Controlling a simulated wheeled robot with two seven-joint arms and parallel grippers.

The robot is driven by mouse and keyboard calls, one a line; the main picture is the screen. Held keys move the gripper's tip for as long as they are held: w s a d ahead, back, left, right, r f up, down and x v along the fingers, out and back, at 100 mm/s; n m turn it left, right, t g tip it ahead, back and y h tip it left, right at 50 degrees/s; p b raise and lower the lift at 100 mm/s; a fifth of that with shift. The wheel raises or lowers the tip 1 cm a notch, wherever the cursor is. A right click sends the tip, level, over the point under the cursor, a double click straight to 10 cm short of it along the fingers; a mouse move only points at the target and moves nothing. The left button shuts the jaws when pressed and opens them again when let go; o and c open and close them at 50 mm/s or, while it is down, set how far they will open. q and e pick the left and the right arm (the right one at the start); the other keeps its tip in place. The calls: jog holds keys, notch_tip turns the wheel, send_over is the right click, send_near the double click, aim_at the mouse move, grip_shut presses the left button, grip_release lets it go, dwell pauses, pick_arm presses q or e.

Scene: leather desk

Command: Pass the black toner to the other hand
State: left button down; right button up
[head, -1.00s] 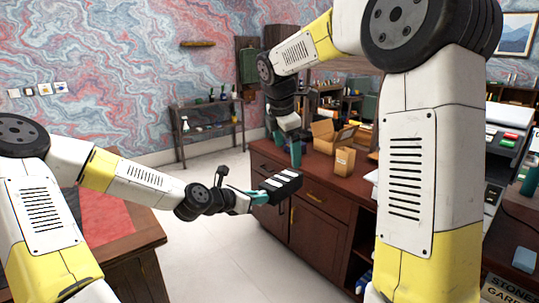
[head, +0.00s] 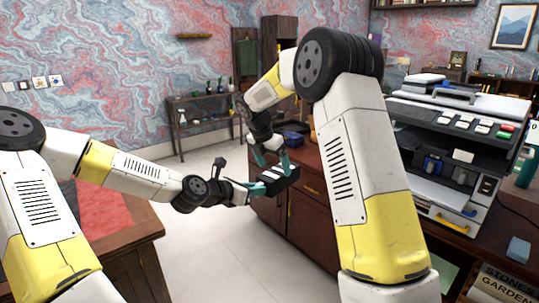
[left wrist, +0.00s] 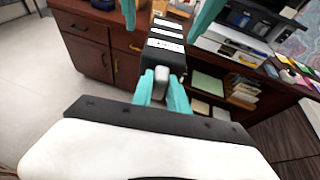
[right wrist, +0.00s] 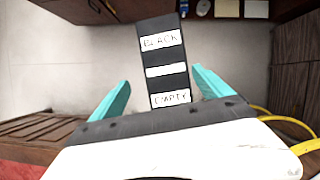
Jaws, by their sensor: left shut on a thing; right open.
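The black toner (head: 283,178) is a dark block with white label strips, held in the air in front of the wooden cabinet. In the right wrist view its labels on the toner (right wrist: 167,72) read "BLACK" and "EMPTY". My left gripper (head: 258,188) is shut on its near end; the teal fingers also show in the left wrist view (left wrist: 162,88). My right gripper (head: 271,157) is above the toner, pointing down, open.
A dark wooden cabinet (head: 270,215) stands just behind the toner. A large printer (head: 455,145) sits on the counter at right. A desk with a red top (head: 100,215) is at lower left. The floor (head: 210,250) between them is clear.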

aim_at(275, 170)
jog(key=shift+x, duration=1.75)
pick_arm(q)
jog(key=shift+s+d, duration=0.1)
jog(key=shift+d, duration=0.05)
pick_arm(e)
jog(key=shift+a, duration=0.1)
jog(key=c, duration=1.7)
pick_arm(q)
jog(key=c, duration=1.2)
grip_release()
jog(key=shift+c, duration=0.2)
pick_arm(e)
jog(key=shift+c, duration=0.6)
pick_arm(q)
jog(key=shift+o, duration=0.3)
